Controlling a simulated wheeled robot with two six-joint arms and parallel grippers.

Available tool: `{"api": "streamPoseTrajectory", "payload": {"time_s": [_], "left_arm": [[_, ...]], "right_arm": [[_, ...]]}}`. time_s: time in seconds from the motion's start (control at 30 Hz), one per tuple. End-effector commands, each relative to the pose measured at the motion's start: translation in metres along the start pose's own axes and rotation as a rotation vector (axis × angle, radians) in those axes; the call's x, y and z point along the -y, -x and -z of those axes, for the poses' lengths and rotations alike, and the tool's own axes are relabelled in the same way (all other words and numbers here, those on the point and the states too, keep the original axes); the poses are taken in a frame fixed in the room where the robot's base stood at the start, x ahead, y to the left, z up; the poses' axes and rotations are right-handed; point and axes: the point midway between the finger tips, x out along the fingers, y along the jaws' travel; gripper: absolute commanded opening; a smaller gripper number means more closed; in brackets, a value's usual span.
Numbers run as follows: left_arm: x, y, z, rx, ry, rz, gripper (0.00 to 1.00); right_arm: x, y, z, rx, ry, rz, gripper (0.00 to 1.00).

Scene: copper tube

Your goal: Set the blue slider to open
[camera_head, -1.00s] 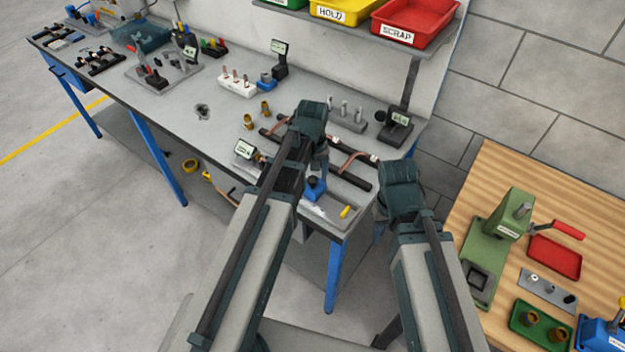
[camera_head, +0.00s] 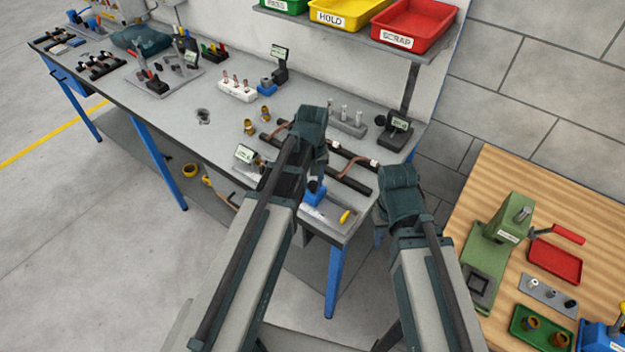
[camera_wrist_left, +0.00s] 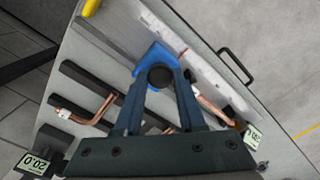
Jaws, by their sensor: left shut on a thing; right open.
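In the left wrist view the blue slider (camera_wrist_left: 156,52) shows behind a round black knob (camera_wrist_left: 160,76). My left gripper (camera_wrist_left: 160,72) has its two blue fingers on either side of this knob and is shut on it. In the head view my left gripper (camera_head: 316,184) hides most of the knob. My right gripper (camera_head: 392,196) hangs off the bench's right end, open and apart from the slider; its fingers are hardly visible.
Copper tubes on dark bars (camera_head: 345,168) lie just behind the slider. A small display (camera_head: 245,154) stands to the left. A wooden table (camera_head: 520,180) with a green press is at right.

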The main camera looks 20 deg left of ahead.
Motion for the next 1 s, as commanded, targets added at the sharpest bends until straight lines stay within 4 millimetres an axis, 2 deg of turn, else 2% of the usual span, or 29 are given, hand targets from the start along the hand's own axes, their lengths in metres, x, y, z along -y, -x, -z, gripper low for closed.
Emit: {"api": "streamPoseTrajectory", "payload": {"time_s": [0.8, 0.87, 1.0], "left_arm": [[0.0, 0.0, 0.0, 0.0, 0.0, 0.0, 0.0], [-0.003, 0.0, -0.003, 0.0, -0.001, 0.0, 0.0], [-0.021, 0.0, -0.023, 0.0, -0.005, 0.0, 0.0]], "right_arm": [[0.0, 0.0, 0.0, 0.0, 0.0, 0.0, 0.5], [0.0, 0.0, 0.0, 0.0, 0.0, 0.0, 0.5], [0.0, 0.0, 0.0, 0.0, 0.0, 0.0, 0.5]]}}
